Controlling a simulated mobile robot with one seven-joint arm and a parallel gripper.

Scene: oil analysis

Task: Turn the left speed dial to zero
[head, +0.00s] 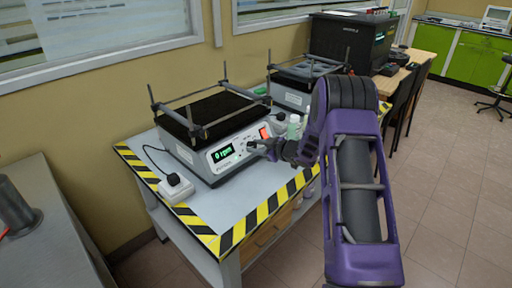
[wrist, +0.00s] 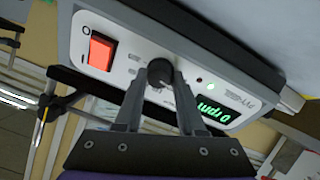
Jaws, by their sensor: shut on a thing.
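The left speed dial is a dark round knob on the front panel of the near shaker (head: 185,155). It shows between my fingertips in the wrist view (wrist: 158,74); in the head view my gripper hides it. My gripper (head: 258,147) is shut on the dial, one finger on each side, as the wrist view shows (wrist: 159,80). The green display (head: 222,153) beside the dial reads 0 rpm; it also shows in the wrist view (wrist: 215,118). The dial's pointer mark cannot be made out.
A red rocker switch (wrist: 100,52) sits on the panel close to the dial. A second shaker (head: 292,98) stands behind, with small bottles (head: 294,126) near it. A white power socket (head: 176,188) lies at the front left of the table, edged with yellow-black tape (head: 236,234).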

